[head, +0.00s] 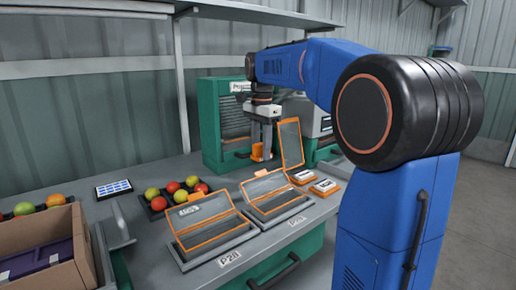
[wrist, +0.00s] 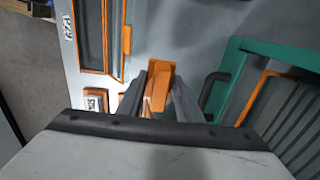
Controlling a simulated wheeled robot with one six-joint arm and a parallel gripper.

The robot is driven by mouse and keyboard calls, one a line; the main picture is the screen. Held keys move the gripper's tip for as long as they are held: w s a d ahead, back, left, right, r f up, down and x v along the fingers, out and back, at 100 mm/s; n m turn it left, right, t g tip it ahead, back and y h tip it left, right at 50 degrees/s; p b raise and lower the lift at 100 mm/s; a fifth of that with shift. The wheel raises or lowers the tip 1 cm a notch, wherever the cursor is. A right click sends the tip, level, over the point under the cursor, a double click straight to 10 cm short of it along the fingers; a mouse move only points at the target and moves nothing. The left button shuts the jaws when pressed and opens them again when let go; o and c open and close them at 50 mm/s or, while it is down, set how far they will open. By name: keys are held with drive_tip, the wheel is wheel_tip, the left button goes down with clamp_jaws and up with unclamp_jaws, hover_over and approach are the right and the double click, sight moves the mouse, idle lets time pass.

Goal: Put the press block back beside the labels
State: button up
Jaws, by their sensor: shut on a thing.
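The orange press block (head: 257,153) is between the fingers of my gripper (head: 263,148), in front of the green cabinet in the head view. In the wrist view my gripper (wrist: 159,82) is shut on the block (wrist: 158,76), with a dark finger on each side. Whether the block touches the bench is hard to tell. A dark-edged sheet with blue and white cells (head: 114,188), which looks like the labels, lies flat on the bench at the left, well away from the block.
Clear, orange-edged hinged trays (head: 207,240) (head: 278,205) stand open near the bench front. Two small orange-and-white pieces (head: 303,176) (head: 325,187) lie at the right. Trays of tomatoes and a cardboard box (head: 38,230) are at the left. A green cabinet (head: 211,128) stands behind.

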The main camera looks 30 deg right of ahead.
drive_tip(key=shift+f, duration=4.3)
drive_tip(key=shift+f, duration=0.35)
drive_tip(key=o, duration=1)
drive_tip(key=c, duration=0.3)
drive_tip(key=shift+r, duration=0.1)
drive_tip(key=shift+r, duration=3.4)
